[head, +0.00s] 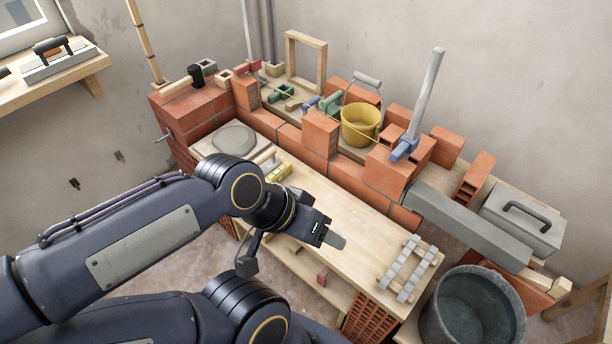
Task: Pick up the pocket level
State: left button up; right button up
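A mortar board (234,141) lies at the bench's left end. A brick wall (320,134) with a yellow bucket (360,125) and clamps runs behind. A ladder-like grey piece (408,268) lies at the right end. A dark bucket (472,308) stands front right. The bench middle is mostly clear.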

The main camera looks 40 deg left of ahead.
aim_at(281, 172)
jog(key=u, duration=1.7)
jog(key=i+j+u, duration=0.25)
jog(key=i, duration=0.3)
jog(key=i+u, duration=0.3)
jog(key=i, duration=0.2)
